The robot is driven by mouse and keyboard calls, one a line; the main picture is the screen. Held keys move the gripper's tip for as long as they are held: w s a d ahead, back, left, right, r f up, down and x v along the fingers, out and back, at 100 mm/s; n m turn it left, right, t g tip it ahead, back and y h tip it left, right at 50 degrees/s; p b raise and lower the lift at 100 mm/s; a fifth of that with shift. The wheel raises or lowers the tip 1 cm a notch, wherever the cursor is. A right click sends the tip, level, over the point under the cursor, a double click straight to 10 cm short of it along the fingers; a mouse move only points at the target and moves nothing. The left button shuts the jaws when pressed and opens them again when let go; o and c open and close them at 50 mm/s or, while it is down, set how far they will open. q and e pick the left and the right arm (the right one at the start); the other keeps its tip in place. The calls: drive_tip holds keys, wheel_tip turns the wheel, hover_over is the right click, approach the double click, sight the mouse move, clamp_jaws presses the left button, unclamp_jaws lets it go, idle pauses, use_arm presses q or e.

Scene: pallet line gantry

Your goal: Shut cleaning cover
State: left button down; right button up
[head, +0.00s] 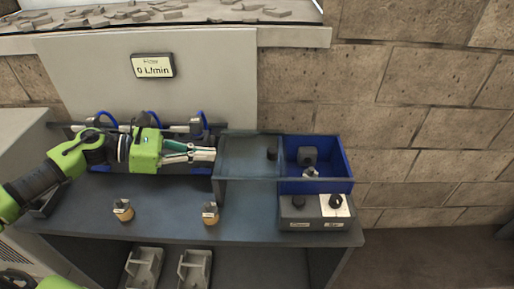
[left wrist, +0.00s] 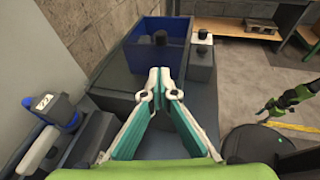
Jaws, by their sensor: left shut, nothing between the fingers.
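A grey sliding cover (head: 240,160) with a dark knob (head: 271,154) lies left of the open blue tray (head: 346,160) at the right end of the bench. I take it as the cleaning cover.
Grey blocks sit inside the tray. A control box (head: 313,212) with two knobs stands before it. Two small knobbed pieces (head: 122,210) (head: 210,213) stand on the bench front. A flow display (head: 153,66) reads 0 L/min.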

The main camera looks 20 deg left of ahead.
sight(267, 154)
use_arm(q)
drive_tip(key=x, duration=0.1)
drive_tip(key=p+x, duration=0.1)
drive_tip(key=x, duration=0.1)
drive_tip(key=shift+d+r, duration=0.25)
drive_tip(key=p+x, duration=0.1)
drive_tip(key=x, duration=0.2)
drive_tip(key=p+x, duration=0.3)
drive_tip(key=x, duration=0.2)
drive_tip(key=shift+w+d+r, duration=0.3)
drive_tip(key=shift+d, duration=0.05)
drive_tip(key=shift+w+d+f+p, duration=0.15)
drive_tip(key=shift+w+d+p, duration=0.05)
drive_tip(key=shift+d+p, duration=0.15)
use_arm(e)
wheel_tip(267, 154, up, 6)
drive_tip(key=s, duration=0.2)
drive_tip(key=shift+a+f, duration=0.15)
drive_tip(key=shift+f, duration=0.05)
use_arm(q)
drive_tip(key=shift+d, duration=0.1)
use_arm(e)
drive_tip(key=shift+s, duration=0.1)
